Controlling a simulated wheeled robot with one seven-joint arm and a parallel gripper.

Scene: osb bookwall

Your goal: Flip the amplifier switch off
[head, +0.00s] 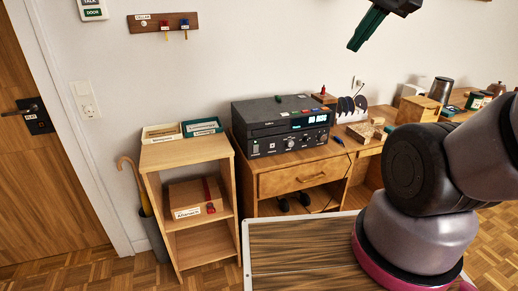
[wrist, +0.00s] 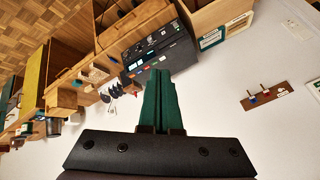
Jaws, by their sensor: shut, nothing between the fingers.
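The black amplifier (head: 268,110) stands on the left end of the wooden desk, with a lit display, knobs and small controls on its front. A small pale switch-like control (head: 256,148) is at the front's lower left; its position is too small to tell. My gripper (head: 355,46) is high in front of the white wall, above and right of the amplifier and well apart from it. Its green fingers are together and empty. In the wrist view my gripper (wrist: 159,74) points towards the amplifier (wrist: 150,47), and the fingertips overlap part of it in the picture.
A wooden shelf unit (head: 149,186) with two trays on top stands left of the desk (head: 292,179). A disc rack (head: 350,107), a wooden box (head: 418,109) and a metal jug (head: 441,89) stand further right. A key rack (head: 163,23) hangs on the wall. The air around my gripper is clear.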

